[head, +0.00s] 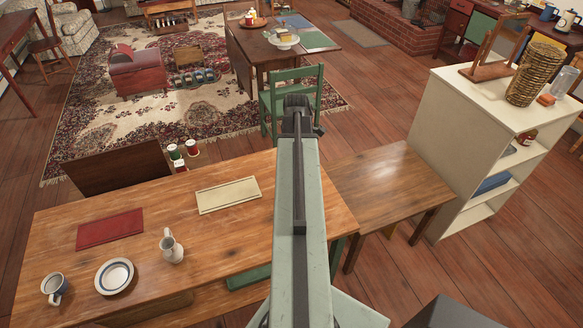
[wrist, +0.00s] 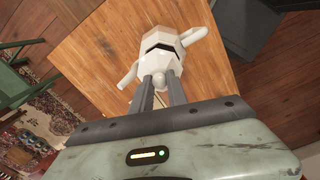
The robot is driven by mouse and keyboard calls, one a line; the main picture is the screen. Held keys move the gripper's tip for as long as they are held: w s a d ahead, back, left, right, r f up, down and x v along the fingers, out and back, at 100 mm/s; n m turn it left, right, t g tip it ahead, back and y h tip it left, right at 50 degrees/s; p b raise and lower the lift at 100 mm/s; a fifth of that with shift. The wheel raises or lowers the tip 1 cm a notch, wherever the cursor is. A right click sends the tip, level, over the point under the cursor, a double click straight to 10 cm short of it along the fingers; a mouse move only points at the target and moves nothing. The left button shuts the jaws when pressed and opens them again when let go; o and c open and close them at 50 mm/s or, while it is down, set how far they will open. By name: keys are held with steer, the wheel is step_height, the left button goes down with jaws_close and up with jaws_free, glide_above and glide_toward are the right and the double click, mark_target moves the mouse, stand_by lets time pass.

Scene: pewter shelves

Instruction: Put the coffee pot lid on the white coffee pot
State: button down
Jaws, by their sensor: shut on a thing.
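In the wrist view my gripper (wrist: 160,84) is shut on the round knob of the white coffee pot lid (wrist: 159,64). The white coffee pot (wrist: 158,32) stands on a wooden table (wrist: 98,55) just beyond the fingers, with its handle and spout showing on either side. The lid is over the pot's near part, and a dark strip of opening shows past its edge. I cannot tell whether the lid touches the pot. In the head view my arm reaches forward and hides the lid, the pot and the fingertips.
A long table (head: 140,213) at left bears a white jug (head: 171,245), a plate (head: 114,276), a mug (head: 54,288), a red board (head: 109,229) and a pale board (head: 228,194). A smaller table (head: 395,180), a shelf unit (head: 465,125) and a green chair (head: 310,85) stand near my arm.

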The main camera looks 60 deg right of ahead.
steer(key=shift+s+f+b, duration=0.25)
steer(key=shift+s+f, duration=0.15)
steer(key=shift+f, duration=0.2)
steer(key=shift+s+f+b, duration=0.25)
steer(key=shift+s+f, duration=0.1)
steer(key=shift+f, duration=0.25)
steer(key=shift+r, duration=0.1)
steer(key=c, duration=1.6)
jaws_free()
steer(key=shift+w, duration=0.25)
steer(key=shift+c, duration=0.2)
steer(key=o, duration=0.3)
steer(key=shift+s+d, duration=0.1)
steer(key=shift+o, duration=0.2)
steer(key=shift+p, duration=0.3)
step_height(320, 180, up, 12)
steer(key=p, duration=1.2)
